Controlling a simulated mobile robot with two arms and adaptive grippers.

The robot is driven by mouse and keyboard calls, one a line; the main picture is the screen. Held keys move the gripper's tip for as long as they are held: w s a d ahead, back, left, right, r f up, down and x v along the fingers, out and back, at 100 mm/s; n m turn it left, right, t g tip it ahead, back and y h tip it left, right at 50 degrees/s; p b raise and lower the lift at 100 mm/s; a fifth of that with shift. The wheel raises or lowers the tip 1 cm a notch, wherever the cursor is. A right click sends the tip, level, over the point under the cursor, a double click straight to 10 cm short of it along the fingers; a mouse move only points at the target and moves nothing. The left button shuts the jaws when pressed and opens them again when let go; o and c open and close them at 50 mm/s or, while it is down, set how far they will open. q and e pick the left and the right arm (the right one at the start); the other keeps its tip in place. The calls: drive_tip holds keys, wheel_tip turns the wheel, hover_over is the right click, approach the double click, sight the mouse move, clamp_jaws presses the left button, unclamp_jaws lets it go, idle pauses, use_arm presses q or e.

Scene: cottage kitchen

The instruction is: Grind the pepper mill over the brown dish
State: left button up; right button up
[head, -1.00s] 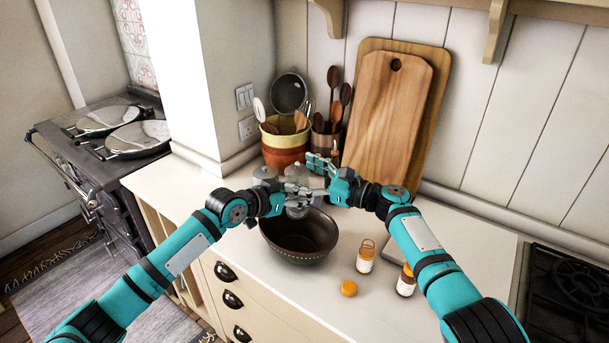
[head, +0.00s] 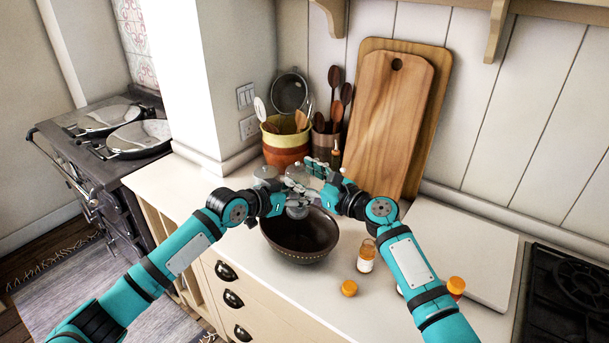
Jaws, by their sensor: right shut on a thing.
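The brown dish (head: 303,236), a dark round bowl with a dotted band, stands on the counter. The pepper mill (head: 297,211) is above its back left part; its clear lower end shows below my grippers and the rest is mostly hidden by fingers. My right gripper (head: 314,178) comes from the right and is shut on the upper part of the mill. My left gripper (head: 292,194) reaches in from the left at the mill's body; its fingers overlap the mill, and whether they are closed on it cannot be made out.
An orange-capped jar (head: 366,256) and an orange lid (head: 349,288) are right of the dish. Another jar (head: 456,286) is partly behind my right arm. A utensil crock (head: 285,146), cutting boards (head: 385,120) and glass jars (head: 265,174) stand behind. A hob (head: 570,290) is at right.

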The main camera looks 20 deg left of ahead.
drive_tip(key=shift+s+f+m+t+h, duration=0.1)
drive_tip(key=shift+s+m+t+h, duration=0.1)
drive_tip(key=shift+m+t+h, duration=0.9)
drive_tip(key=o, duration=1.2)
drive_tip(key=v, duration=1.2)
drive_tip(key=shift+f, duration=0.25)
drive_tip(key=shift+w, duration=0.1)
